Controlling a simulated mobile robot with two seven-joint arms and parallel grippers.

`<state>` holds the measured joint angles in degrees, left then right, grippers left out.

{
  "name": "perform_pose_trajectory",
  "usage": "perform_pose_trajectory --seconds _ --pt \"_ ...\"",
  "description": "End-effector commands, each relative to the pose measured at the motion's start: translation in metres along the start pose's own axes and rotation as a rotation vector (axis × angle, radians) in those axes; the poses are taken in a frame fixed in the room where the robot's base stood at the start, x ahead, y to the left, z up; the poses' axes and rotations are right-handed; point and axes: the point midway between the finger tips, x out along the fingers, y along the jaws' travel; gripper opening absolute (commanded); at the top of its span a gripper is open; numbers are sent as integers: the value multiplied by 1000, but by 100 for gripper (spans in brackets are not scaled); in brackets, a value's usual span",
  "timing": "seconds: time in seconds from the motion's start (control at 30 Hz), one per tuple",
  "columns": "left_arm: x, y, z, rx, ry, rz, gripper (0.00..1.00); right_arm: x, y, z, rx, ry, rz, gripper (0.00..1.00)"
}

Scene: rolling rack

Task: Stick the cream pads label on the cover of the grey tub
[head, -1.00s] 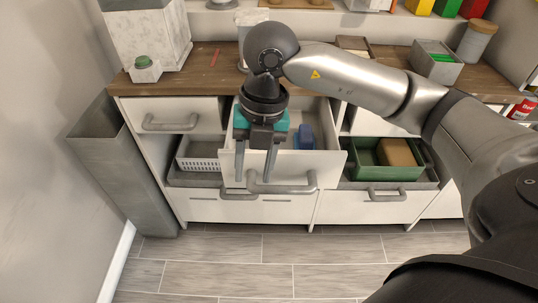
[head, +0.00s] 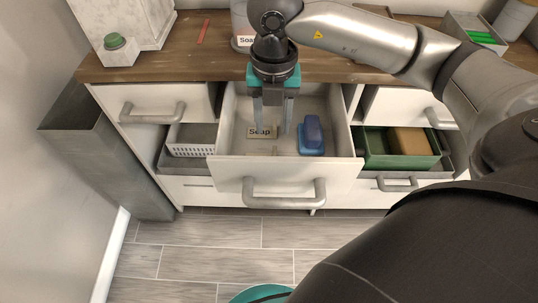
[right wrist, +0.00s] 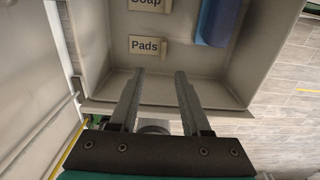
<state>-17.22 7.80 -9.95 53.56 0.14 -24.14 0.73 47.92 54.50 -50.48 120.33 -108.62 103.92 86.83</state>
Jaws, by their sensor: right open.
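The cream Pads label (right wrist: 147,45) lies flat on the floor of the open drawer (head: 228,175), just beyond my fingertips in the right wrist view. I cannot make it out in the head view. My right gripper (head: 272,128) points down into the drawer, open and empty; its fingers also show in the right wrist view (right wrist: 159,75), apart from the label. A second cream label, Soap (head: 262,131), lies beside it, farther back. A grey box (head: 474,37) with green things stands on the counter at right; I cannot tell whether it is the grey tub. My left gripper is out of view.
A blue block-like thing (head: 312,135) lies in the drawer to the right. A container marked Soap (head: 243,40) stands behind my wrist. A white basket (head: 190,140) and a green bin (head: 402,162) flank the drawer.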

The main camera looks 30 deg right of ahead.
Motion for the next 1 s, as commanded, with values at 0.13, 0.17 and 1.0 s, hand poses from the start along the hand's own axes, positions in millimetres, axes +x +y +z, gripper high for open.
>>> perform_pose_trajectory --seconds 0.13,0.17,1.0 --pt "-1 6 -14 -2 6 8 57 22 -1 0 0 2 -2 48" --pt "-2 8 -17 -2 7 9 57 26 -1 0 0 2 -2 48" --pt "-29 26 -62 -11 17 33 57 89 -6 2 0 1 -3 48"
